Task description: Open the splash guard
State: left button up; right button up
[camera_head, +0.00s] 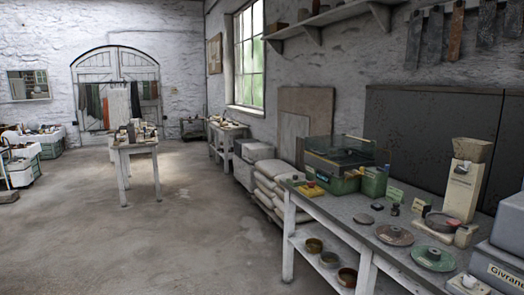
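A green machine (338,182) stands on the far end of the long grey workbench (345,207) at the right. A dark, see-through guard (345,148) sits on top of it. This looks like the splash guard; it is too small here to tell for certain whether it is shut. A red and yellow part shows at the machine's front left. Neither of my grippers is in view.
Stacked sacks (270,188) lie beyond the bench. A small table (135,147) stands farther back. The concrete floor (150,245) at left is clear.

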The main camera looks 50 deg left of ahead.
aim_at(339, 148)
jog(key=u, duration=1.15)
jog(key=i+u, duration=0.25)
jog(key=i, duration=0.3)
